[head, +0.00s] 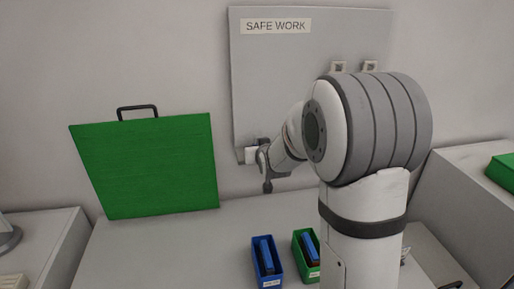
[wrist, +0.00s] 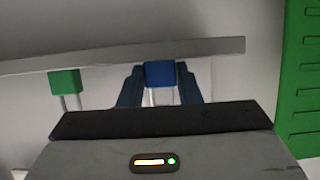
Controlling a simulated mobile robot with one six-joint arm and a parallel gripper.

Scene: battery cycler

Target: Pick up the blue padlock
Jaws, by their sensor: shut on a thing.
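The blue padlock (wrist: 160,74) is in the wrist view, between the two fingers of my gripper (wrist: 160,79). My gripper is shut on its blue body, and its pale shackle points down in the picture. In the head view my gripper (head: 264,170) is at the lower left edge of the grey SAFE WORK board (head: 285,75). My arm and fingers hide the blue padlock there. I cannot tell whether its shackle still hangs on a hook.
A green padlock (wrist: 65,82) is to the left in the wrist view. A green case (head: 150,165) with a black handle stands on the grey bench (head: 190,245). A blue bin (head: 268,282) and a green bin (head: 313,273) hold dark blue items. The bench is clear left of them.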

